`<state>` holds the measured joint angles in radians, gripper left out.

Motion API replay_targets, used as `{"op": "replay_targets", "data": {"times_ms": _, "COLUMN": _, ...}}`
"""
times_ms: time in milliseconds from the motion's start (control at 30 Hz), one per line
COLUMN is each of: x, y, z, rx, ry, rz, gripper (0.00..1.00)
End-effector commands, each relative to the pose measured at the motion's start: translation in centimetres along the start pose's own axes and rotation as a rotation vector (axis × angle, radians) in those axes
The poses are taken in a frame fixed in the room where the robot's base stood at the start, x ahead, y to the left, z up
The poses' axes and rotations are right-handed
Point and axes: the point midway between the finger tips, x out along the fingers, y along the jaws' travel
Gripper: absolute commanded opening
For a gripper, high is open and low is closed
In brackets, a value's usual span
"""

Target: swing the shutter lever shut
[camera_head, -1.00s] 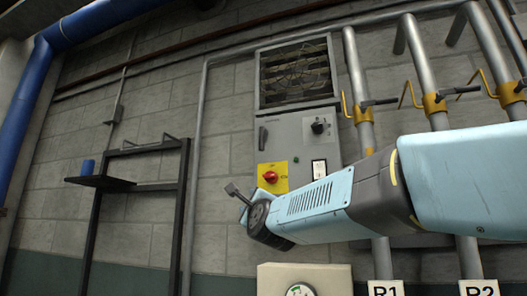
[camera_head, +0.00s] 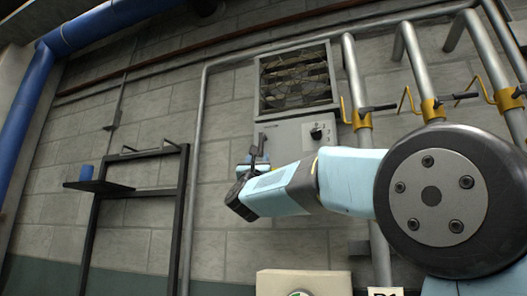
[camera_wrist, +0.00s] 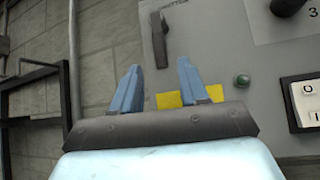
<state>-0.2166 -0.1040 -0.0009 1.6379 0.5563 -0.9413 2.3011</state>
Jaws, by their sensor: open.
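The shutter lever (camera_wrist: 160,38) is a dark handle on the grey control panel (camera_wrist: 215,50), under a partly readable label. It hangs nearly upright in the wrist view. My gripper (camera_wrist: 160,68) is open and empty, with two blue fingers pointing at the panel. The lever's lower end shows between the fingertips in the picture; I cannot tell how far it is from them. In the head view my gripper (camera_head: 254,158) is in front of the panel's left edge and largely covers the lever. A louvred vent (camera_head: 297,78) sits above the panel.
A dark knob (camera_head: 316,132) is right of the lever. A yellow plate (camera_wrist: 170,99) is partly hidden behind my fingers; a green button (camera_wrist: 242,81) and white 0/1 plate (camera_wrist: 307,103) are to the right. Pipes with yellow-collared valves (camera_head: 362,118) stand right; a black shelf frame (camera_head: 95,186) stands left.

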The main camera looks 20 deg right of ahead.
Motion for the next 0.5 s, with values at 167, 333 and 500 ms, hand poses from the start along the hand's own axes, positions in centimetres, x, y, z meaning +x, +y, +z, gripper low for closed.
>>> {"op": "replay_targets", "data": {"times_ms": 167, "x": 3.3, "y": 0.0, "z": -0.1, "rx": -0.002, "ry": 0.000, "rz": -0.001, "gripper": 0.44}}
{"op": "replay_targets", "data": {"times_ms": 333, "x": 5.8, "y": 0.0, "z": -0.1, "rx": -0.002, "ry": 0.000, "rz": 0.001, "gripper": 0.44}}
{"op": "replay_targets", "data": {"times_ms": 500, "x": 7.4, "y": 0.0, "z": -0.1, "rx": -0.003, "ry": 0.001, "rz": 0.000, "gripper": 0.44}}
